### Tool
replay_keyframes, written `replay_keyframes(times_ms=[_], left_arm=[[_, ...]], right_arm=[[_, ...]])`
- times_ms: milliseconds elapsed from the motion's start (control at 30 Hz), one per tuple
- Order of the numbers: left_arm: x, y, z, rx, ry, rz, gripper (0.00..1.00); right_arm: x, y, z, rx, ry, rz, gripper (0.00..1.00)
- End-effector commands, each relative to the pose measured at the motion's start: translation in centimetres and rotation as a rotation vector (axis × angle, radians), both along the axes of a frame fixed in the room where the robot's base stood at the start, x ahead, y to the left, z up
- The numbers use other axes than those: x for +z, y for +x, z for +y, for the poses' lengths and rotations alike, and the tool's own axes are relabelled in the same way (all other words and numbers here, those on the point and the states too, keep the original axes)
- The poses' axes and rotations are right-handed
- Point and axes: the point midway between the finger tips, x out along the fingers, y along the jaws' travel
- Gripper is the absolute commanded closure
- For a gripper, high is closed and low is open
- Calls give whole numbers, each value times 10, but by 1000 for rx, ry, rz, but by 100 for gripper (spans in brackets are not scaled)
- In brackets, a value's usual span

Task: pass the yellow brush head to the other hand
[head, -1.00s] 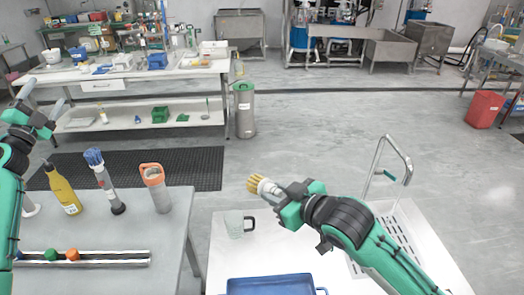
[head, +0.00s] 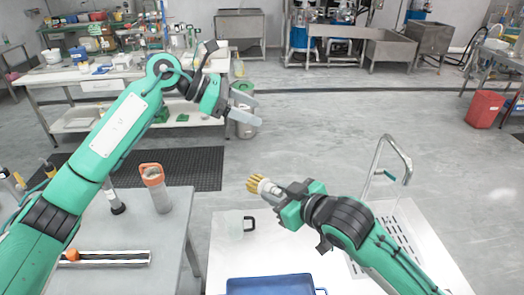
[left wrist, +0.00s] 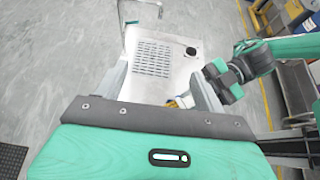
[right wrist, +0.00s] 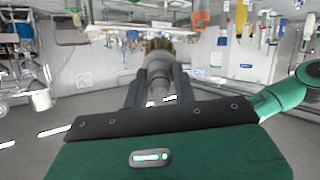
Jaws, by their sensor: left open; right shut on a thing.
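The yellow brush head (head: 256,184) has stubby yellow bristles on a pale base. My right gripper (head: 281,193) is shut on its base, with the bristles pointing left and up in the head view, above the white counter. The brush head also shows between the fingers in the right wrist view (right wrist: 158,62), and partly at the edge of a finger in the left wrist view (left wrist: 175,103). My left gripper (head: 254,108) is open and empty, higher up and a little left of the brush head in the head view, clearly apart from it.
Below are a clear mug (head: 237,226) with a dark handle, a blue tray (head: 270,284) and a drain surface with a tall faucet (head: 382,150). On the left grey table stand an orange-topped container (head: 157,190) and a rail (head: 115,258). Space between the grippers is free.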

Motion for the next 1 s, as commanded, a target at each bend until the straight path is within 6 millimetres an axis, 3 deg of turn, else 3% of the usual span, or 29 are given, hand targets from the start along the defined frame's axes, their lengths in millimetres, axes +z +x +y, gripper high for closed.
replay_keyframes(times_ms=[100,200,500,767,1000], left_arm=[[-17,-30,-31,-203,258,-167,29],[-33,-50,-43,-371,470,-289,29],[-58,-76,-37,-721,915,-482,29],[-72,-78,-33,-786,994,-502,29],[-114,-75,-37,-784,990,-500,29]], right_arm=[[0,0,0,0,0,0,100],[0,0,0,0,0,0,100],[0,0,0,0,0,0,100],[0,0,0,0,0,0,100],[0,0,0,0,0,0,100]])
